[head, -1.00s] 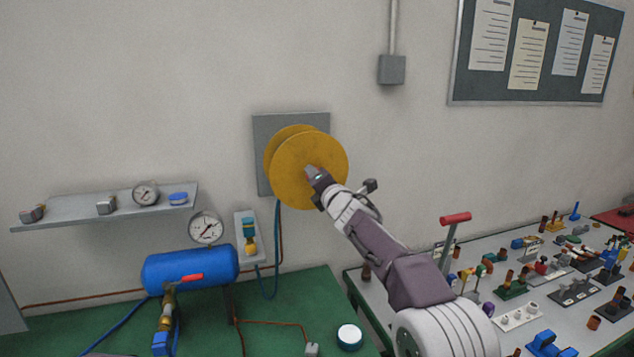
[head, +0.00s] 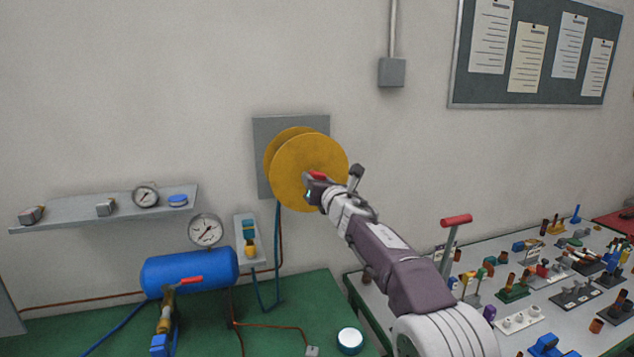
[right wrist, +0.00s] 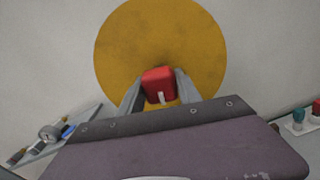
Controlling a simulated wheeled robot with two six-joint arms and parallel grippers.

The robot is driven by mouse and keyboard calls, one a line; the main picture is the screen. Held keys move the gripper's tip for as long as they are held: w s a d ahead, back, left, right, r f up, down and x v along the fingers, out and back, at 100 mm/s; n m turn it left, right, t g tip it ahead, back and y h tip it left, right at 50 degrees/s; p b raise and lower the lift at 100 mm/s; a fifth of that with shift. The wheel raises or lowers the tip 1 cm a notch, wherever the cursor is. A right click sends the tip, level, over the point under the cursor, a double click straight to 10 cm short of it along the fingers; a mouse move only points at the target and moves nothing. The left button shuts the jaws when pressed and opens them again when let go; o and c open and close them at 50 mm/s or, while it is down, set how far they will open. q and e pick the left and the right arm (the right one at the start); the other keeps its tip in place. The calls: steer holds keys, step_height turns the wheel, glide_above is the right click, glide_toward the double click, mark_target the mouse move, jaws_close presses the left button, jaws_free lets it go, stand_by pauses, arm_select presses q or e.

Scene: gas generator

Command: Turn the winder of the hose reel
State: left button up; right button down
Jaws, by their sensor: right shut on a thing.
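The hose reel (head: 292,165) is a pair of yellow discs on a grey plate (head: 262,130) fixed to the wall. In the right wrist view its front disc (right wrist: 160,32) fills the upper middle. The red winder handle (right wrist: 158,82) sits in front of the disc, between the fingers of my right gripper (right wrist: 158,92). In the head view a bit of the red handle (head: 318,175) shows at the tip of my right gripper (head: 312,185), which is shut on it. The crank behind the handle is mostly hidden. My left gripper is not in view.
A shelf (head: 70,215) with gauges is on the wall at left. A blue tank (head: 190,272) stands on the green bench (head: 270,318) below. A bench (head: 520,290) crowded with valves and levers, including a red-handled lever (head: 455,221), is at right.

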steer(key=shift+f, duration=0.2)
stand_by(0.3)
steer(key=c, duration=0.8)
jaws_free()
steer(key=shift+c, duration=0.2)
steer(key=shift+r, duration=0.1)
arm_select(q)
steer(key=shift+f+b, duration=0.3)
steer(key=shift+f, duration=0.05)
arm_select(e)
steer(key=shift+s, duration=0.15)
arm_select(q)
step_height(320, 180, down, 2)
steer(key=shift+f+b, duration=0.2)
steer(key=shift+b, duration=1)
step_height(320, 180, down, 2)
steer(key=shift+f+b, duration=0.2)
steer(key=shift+b, duration=1.05)
arm_select(e)
steer(key=v, duration=0.8)
steer(key=shift+s, duration=0.35)
